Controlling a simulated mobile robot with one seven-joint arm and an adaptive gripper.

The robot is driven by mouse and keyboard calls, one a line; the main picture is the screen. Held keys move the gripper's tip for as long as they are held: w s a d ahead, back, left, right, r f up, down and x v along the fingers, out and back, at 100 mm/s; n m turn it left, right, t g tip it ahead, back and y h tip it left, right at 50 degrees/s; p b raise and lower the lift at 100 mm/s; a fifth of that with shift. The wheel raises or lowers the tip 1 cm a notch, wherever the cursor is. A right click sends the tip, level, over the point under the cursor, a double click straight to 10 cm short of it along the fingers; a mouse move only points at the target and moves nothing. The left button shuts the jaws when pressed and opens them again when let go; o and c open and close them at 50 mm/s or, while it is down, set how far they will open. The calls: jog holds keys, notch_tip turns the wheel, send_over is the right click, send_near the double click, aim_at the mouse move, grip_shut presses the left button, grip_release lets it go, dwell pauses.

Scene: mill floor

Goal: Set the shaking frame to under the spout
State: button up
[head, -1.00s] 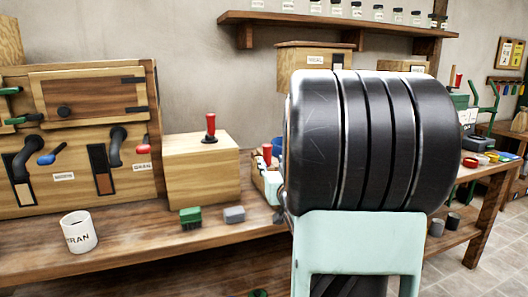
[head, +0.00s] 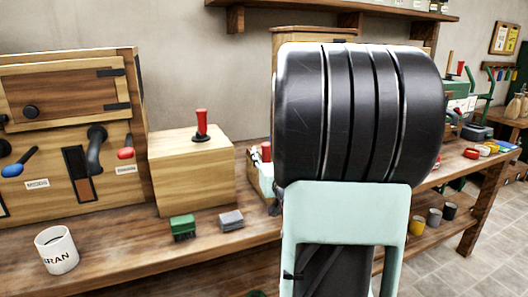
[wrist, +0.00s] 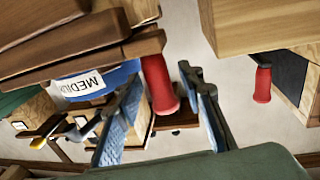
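A wooden cabinet (head: 60,150) stands at the left on the bench. It has black curved spouts, one (head: 97,148) near a red-tipped lever (head: 125,153). I cannot tell for sure which thing is the shaking frame. In the wrist view, a stack of wooden pieces with a blue part (wrist: 108,80) labelled "MEDIUM" has a red handle (wrist: 158,85). My gripper (wrist: 160,75) is open, its two blue-padded fingers apart, with the red handle showing between them; contact is not clear. My gripper is hidden in the head view behind my arm.
A wooden box (head: 190,170) with a red knob (head: 201,123) stands right of the cabinet. A white mug (head: 57,250), green brush (head: 183,228) and grey block (head: 231,220) sit along the bench front. Colored items (head: 487,150) lie at the right. A shelf (head: 330,12) hangs above.

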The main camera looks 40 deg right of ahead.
jog(key=shift+c, duration=0.3)
grip_shut()
jog(key=s+d, duration=0.1)
jog(key=d, duration=0.4)
jog(key=s+d, duration=0.1)
jog(key=d, duration=0.4)
jog(key=s+d+p, duration=0.1)
jog(key=d, duration=0.4)
jog(key=shift+s+d, duration=0.15)
jog(key=shift+s, duration=0.25)
jog(key=shift+s+d+r, duration=0.1)
jog(key=shift+d+r, duration=0.05)
jog(key=shift+d, duration=0.2)
jog(key=shift+o, duration=0.3)
grip_release()
jog(key=shift+d, duration=0.1)
